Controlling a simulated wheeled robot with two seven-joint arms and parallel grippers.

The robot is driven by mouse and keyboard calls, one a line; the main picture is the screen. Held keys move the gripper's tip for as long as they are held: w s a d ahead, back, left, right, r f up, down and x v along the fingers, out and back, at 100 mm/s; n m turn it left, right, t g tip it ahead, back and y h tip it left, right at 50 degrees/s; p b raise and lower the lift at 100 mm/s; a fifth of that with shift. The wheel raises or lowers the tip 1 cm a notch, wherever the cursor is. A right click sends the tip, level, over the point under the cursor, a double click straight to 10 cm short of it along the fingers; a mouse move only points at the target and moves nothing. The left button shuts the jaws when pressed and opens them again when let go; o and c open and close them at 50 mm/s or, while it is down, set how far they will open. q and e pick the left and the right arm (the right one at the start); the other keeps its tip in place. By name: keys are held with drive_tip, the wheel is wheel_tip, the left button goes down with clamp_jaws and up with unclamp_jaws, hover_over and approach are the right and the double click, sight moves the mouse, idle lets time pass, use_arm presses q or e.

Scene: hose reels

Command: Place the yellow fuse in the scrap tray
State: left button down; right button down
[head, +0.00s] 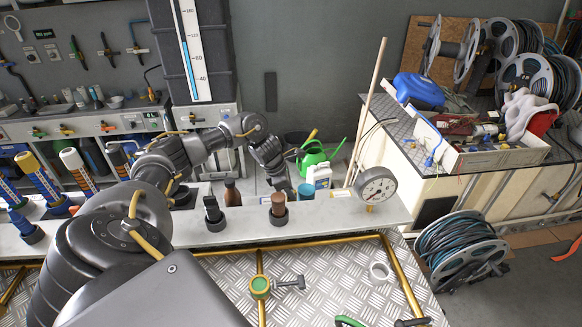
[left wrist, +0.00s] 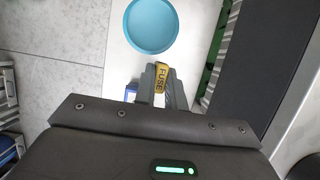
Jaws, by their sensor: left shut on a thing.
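My left gripper (head: 284,187) reaches down behind the grey shelf in the head view. In the left wrist view the left gripper (left wrist: 162,88) is shut on the yellow fuse (left wrist: 162,77), which has "FUSE" printed on it. The fuse cannot be made out in the head view. A round teal dish (left wrist: 152,26), possibly the scrap tray, lies on a pale surface just beyond the fingertips, apart from the fuse in the picture. What looks like the same teal thing (head: 306,190) shows partly behind the shelf in the head view. My right gripper is not in view.
The grey shelf (head: 340,212) holds a pressure gauge (head: 376,185) and dark holders with a brown plug (head: 278,203). A white bottle (head: 319,176) and green watering can (head: 314,155) stand behind it. A hose reel (head: 460,250) is at right.

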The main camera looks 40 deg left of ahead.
use_arm(q)
drive_tip(key=shift+w+f, duration=0.15)
drive_tip(key=shift+f, duration=0.4)
wheel_tip(320, 180, down, 3)
drive_tip(key=shift+f+p, duration=0.1)
drive_tip(key=shift+p, duration=0.55)
drive_tip(key=shift+f, duration=0.2)
drive_tip(key=c, duration=1.9)
unclamp_jaws()
drive_tip(key=shift+f, duration=0.1)
drive_tip(key=o, duration=0.4)
drive_tip(key=shift+o, duration=0.2)
